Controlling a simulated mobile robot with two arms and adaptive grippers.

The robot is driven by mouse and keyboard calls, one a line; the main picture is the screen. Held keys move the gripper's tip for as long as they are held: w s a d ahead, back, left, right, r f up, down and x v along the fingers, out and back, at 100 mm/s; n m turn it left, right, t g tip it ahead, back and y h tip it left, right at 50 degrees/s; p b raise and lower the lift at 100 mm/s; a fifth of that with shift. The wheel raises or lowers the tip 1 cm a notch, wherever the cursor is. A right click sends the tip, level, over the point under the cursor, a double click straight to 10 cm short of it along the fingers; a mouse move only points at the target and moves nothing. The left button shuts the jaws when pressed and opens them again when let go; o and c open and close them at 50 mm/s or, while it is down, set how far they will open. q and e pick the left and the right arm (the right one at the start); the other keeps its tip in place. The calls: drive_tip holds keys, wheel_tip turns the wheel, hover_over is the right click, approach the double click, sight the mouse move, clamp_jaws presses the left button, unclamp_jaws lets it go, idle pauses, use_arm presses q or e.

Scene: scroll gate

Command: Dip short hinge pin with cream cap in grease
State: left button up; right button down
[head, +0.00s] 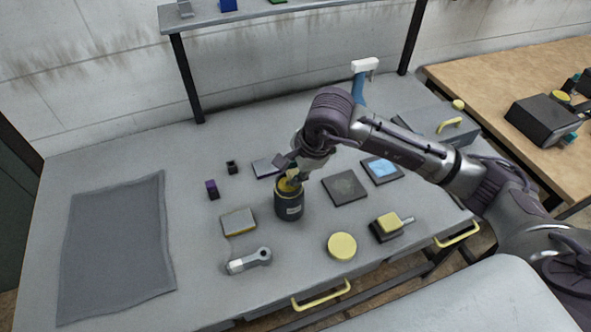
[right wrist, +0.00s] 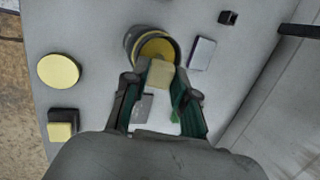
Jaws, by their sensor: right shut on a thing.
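The grease pot (head: 289,204) is a dark round can with a pale label, standing upright mid-table. In the right wrist view the pot (right wrist: 133,40) shows from above, with yellow grease (right wrist: 157,45) inside. My right gripper (head: 293,177) is at the pot's mouth, shut on the short hinge pin. The pin's cream cap (right wrist: 160,74) shows between the fingertips in the right wrist view, overlapping the near rim. The pin's shaft is hidden below the cap, so I cannot tell whether it touches the grease. My left gripper is not in view.
Around the pot lie a yellow-grey pad (head: 238,222), a silver lever (head: 249,261), a yellow disc (head: 342,246), a black block with a yellow top (head: 388,226) and a dark plate (head: 345,187). A grey cloth (head: 117,245) covers the left side. Small dark blocks (head: 212,189) stand behind.

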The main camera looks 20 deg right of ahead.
drive_tip(key=shift+s+f+b, duration=0.1)
drive_tip(key=shift+f+b, duration=0.05)
drive_tip(key=shift+b, duration=0.3)
idle(1.4)
drive_tip(key=shift+r+p, duration=0.5)
drive_tip(key=shift+r, duration=0.65)
drive_tip(key=shift+r+p, duration=1)
drive_tip(key=shift+r, duration=1.5)
drive_tip(key=shift+f, duration=0.1)
drive_tip(key=shift+s+d+f+n, duration=0.1)
drive_tip(key=shift+s+f+n, duration=0.15)
drive_tip(key=shift+n, duration=0.15)
drive_tip(key=s+d+f+n+g+b, duration=0.1)
drive_tip(key=s+f+n+g+b, duration=0.1)
drive_tip(key=s+n, duration=0.3)
drive_tip(key=s+d+f+n+g+y+b, duration=0.1)
drive_tip(key=s+f+n+g+b, duration=0.2)
drive_tip(key=s+n, duration=0.3)
drive_tip(key=n, duration=0.5)
drive_tip(key=shift+s+d+f+n, duration=0.25)
drive_tip(key=shift+d+n, duration=0.05)
drive_tip(key=shift+d, duration=0.1)
